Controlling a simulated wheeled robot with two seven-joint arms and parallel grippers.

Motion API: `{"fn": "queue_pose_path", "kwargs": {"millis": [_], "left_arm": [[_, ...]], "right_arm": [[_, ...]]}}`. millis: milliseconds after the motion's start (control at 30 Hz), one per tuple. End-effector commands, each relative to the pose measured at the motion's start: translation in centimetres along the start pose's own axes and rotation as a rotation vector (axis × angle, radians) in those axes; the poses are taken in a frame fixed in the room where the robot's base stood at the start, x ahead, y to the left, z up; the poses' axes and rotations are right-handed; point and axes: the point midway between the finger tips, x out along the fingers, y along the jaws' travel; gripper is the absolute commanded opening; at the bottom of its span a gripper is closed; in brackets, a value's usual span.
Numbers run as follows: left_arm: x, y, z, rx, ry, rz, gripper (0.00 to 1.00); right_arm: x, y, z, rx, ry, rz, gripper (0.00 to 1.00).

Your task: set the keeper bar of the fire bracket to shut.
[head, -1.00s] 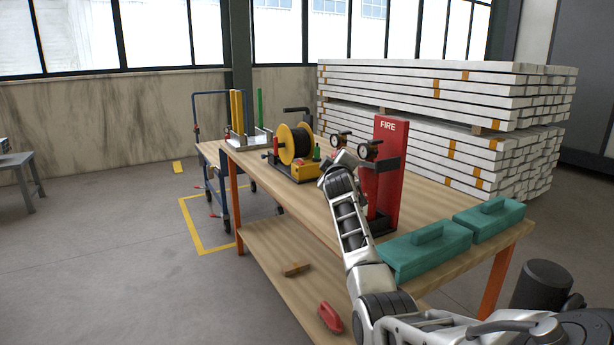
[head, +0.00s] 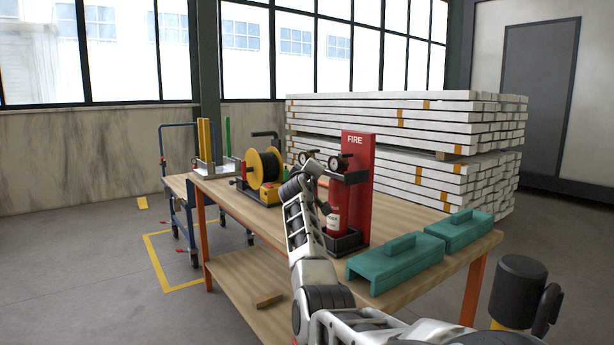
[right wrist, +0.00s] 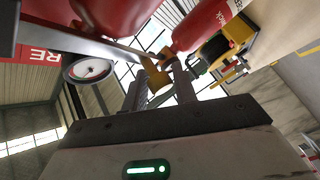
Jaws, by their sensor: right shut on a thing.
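The fire bracket (head: 360,200) is a tall red panel marked FIRE, with a black clamp and base, standing on the workbench. A red extinguisher (head: 333,222) stands in it, partly behind my right arm. In the right wrist view, red cylinders (right wrist: 203,24) show close above my fingers. A grey keeper bar (right wrist: 75,42) runs across beside one, with an orange-yellow end piece (right wrist: 156,74). My right gripper (right wrist: 162,88) is shut on this end. In the head view the gripper is at the bracket's left side, and my wrist hides the bar. My left gripper is not in view.
Stacked white beams (head: 400,120) are behind. A wooden block (head: 268,300) lies on the lower shelf.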

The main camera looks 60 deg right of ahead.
Motion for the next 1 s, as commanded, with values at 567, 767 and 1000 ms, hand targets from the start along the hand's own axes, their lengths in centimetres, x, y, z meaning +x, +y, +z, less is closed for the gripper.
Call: {"fn": "queue_pose_path", "kwargs": {"millis": [567,767,1000], "left_arm": [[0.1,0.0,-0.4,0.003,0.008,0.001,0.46],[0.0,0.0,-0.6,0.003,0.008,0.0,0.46],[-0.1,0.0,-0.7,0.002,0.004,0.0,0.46]], "right_arm": [[-0.1,0.1,-0.1,0.0,0.001,0.003,0.46],[-1.3,0.1,-0.1,-0.002,0.002,0.004,0.46],[-5.3,0.0,-0.1,-0.002,0.003,0.003,0.46]]}}
